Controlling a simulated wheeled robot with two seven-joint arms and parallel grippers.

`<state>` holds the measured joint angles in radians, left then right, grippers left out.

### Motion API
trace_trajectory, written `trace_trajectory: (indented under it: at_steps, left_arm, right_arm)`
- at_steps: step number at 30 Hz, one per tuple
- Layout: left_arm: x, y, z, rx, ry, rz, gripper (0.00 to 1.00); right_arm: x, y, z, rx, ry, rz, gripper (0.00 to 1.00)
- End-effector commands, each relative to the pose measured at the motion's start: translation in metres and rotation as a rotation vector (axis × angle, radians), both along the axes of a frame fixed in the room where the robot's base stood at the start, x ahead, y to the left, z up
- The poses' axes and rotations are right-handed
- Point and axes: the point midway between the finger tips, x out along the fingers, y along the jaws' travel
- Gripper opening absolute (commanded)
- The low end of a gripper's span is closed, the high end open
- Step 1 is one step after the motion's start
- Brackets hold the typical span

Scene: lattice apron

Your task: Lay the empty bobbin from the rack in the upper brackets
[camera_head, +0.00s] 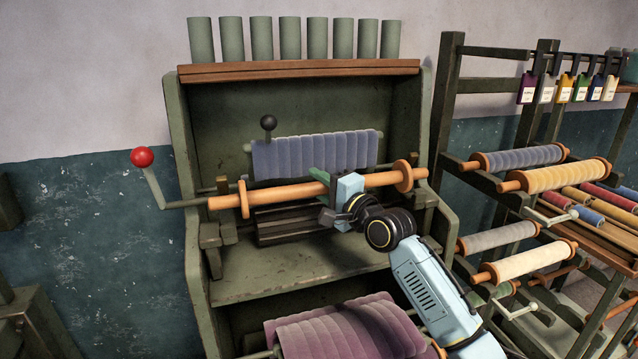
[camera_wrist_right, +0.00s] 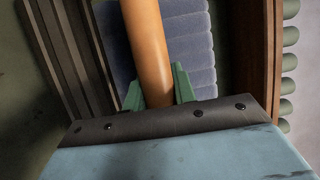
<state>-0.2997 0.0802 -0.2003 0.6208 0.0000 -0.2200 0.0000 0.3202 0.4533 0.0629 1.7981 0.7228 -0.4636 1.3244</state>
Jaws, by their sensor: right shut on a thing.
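The empty bobbin (camera_head: 285,193) is a bare orange wooden roller with two round flanges. It spans the front of the green machine, nearly level in the picture, its right end slightly higher. My right gripper (camera_head: 326,187) is shut around its middle; in the right wrist view the bobbin (camera_wrist_right: 148,45) lies between the green fingers (camera_wrist_right: 160,88). The bobbin's left end shows above the left upper bracket (camera_head: 211,236), and its right end by the right upper bracket (camera_head: 424,190). I cannot tell whether either end rests in its bracket. My left gripper is out of view.
A red-knobbed crank (camera_head: 143,158) stands at the left bracket. A blue-grey cloth roll (camera_head: 315,152) lies behind the bobbin, a mauve roll (camera_head: 345,325) below. The rack (camera_head: 447,110) with several wound bobbins stands right. Several green cylinders (camera_head: 262,38) line the top shelf.

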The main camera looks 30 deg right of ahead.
Motion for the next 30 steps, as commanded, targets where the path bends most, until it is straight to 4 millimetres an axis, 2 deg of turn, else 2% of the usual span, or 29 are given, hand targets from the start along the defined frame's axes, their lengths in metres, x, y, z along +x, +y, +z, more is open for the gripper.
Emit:
trace_trajectory:
  at_steps: [10, 30]
  left_arm:
    - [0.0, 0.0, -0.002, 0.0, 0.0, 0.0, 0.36]
    - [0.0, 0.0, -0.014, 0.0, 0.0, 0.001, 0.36]
  right_arm:
    - [0.0, 0.0, -0.001, 0.0, -0.002, 0.0, 0.0]
    - [0.0, 0.0, -0.022, 0.0, -0.002, 0.0, 0.0]
